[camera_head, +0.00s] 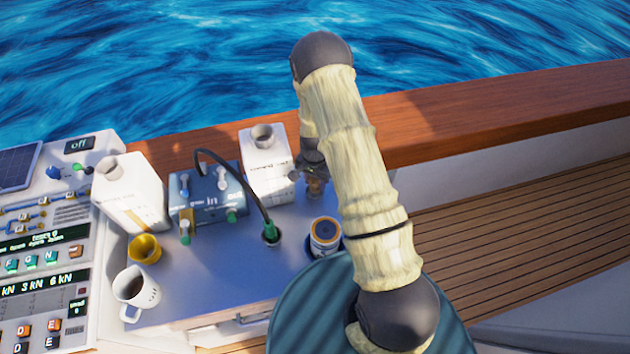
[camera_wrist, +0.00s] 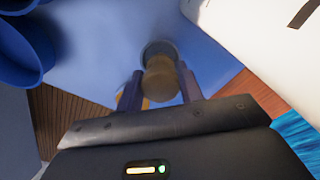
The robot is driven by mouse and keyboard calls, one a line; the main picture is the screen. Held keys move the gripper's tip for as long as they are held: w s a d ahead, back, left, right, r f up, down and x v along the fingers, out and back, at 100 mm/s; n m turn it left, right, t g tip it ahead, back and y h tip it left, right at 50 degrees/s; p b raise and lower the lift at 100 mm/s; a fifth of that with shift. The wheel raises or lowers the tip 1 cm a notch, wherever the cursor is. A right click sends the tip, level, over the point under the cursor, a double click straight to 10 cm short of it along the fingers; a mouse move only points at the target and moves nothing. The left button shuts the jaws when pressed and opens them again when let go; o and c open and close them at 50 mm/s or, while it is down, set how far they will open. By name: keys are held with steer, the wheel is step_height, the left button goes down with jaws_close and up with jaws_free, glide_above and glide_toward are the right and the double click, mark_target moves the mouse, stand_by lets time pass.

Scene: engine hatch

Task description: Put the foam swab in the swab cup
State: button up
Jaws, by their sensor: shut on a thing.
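My gripper (camera_head: 313,172) is beside the right white bottle, low over the far right part of the blue worktop, partly behind my arm. In the wrist view its two fingers (camera_wrist: 160,90) are shut on a tan, rounded thing, apparently the foam swab (camera_wrist: 160,74). A dark round ring or recess (camera_wrist: 152,46) shows around its far end; I cannot tell whether the swab is inside it. A yellow cup (camera_head: 145,248) stands at the left of the worktop. A blue-and-white can-like container (camera_head: 325,234) stands right of centre. Neither is clearly marked as the swab cup.
White bottles (camera_head: 130,192) (camera_head: 266,162) flank a blue device (camera_head: 208,195) with a black cable (camera_head: 240,177) running to a green plug (camera_head: 270,231). A white mug (camera_head: 137,290) stands front left. Control panels (camera_head: 42,265) border the left. The worktop middle (camera_head: 215,270) is clear.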

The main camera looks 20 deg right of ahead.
mark_target(315, 180)
steer(key=shift+f, duration=0.6)
steer(key=shift+a, duration=0.1)
steer(key=shift+f, duration=0.2)
steer(key=o, duration=0.9)
steer(key=shift+r, duration=0.2)
step_height(315, 180, up, 12)
steer(key=b, duration=0.3)
steer(key=shift+r, duration=0.15)
